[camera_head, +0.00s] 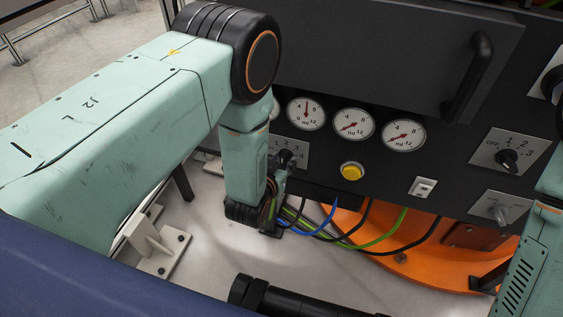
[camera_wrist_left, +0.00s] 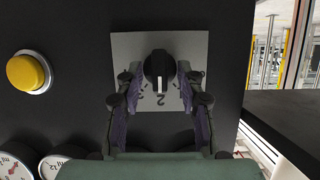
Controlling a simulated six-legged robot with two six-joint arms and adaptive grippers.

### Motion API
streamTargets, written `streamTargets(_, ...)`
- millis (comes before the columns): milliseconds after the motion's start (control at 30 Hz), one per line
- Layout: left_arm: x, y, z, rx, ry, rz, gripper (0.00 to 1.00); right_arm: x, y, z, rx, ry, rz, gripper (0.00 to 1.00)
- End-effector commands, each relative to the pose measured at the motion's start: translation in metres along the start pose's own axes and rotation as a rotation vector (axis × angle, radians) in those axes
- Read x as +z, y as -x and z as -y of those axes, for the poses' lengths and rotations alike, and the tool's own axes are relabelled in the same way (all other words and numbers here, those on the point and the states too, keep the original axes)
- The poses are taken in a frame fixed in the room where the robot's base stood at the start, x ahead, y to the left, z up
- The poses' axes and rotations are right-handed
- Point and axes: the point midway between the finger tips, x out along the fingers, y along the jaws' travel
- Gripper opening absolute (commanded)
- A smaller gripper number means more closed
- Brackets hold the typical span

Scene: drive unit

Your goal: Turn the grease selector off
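A selector (camera_wrist_left: 158,70) with a black knob on a light grey plate shows in the left wrist view, upside down. Its white pointer line is towards the 2. In the head view its plate (camera_head: 299,152) is partly hidden behind my left arm. My left gripper (camera_wrist_left: 156,76) is open, with one finger on each side of the knob. A gap shows between each finger and the knob. In the head view the left gripper (camera_head: 279,184) is small and partly hidden. A second selector (camera_head: 508,158), marked OFF, 1, 2, 3, is at the right. I cannot read which one is named grease. My right gripper is out of view.
Several round gauges (camera_head: 354,124) sit above a yellow button (camera_head: 352,171). A small white switch (camera_head: 423,187) and a lever switch (camera_head: 500,210) are at the right. Cables (camera_head: 385,235) hang below the panel by an orange base (camera_head: 430,262). A large black handle (camera_head: 468,78) sticks out above.

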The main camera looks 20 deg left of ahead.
Motion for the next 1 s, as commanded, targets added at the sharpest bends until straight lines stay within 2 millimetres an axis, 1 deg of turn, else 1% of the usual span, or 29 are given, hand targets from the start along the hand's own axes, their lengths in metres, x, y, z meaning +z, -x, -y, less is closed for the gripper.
streamTargets(33, -0.0002, 0.0, -0.0001, 0.0, 0.0, 0.0, 0.34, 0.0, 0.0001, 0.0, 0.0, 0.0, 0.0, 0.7)
streamTargets(67, -0.0001, 0.0001, -0.0001, 0.0, 0.0, 0.0, 0.31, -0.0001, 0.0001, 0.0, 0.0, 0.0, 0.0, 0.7)
streamTargets(433, -0.0003, 0.0, 0.0001, 0.0, 0.0, -0.001, 0.0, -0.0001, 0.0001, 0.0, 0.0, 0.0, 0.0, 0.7)
streamTargets(800, -0.0007, -0.0001, 0.0006, 0.004, 0.01, -0.002, 0.0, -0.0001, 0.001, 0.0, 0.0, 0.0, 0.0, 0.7)
streamTargets(1000, -0.0012, 0.0002, 0.0017, 0.03, 0.075, -0.002, 0.0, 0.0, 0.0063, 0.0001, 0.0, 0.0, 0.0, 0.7)
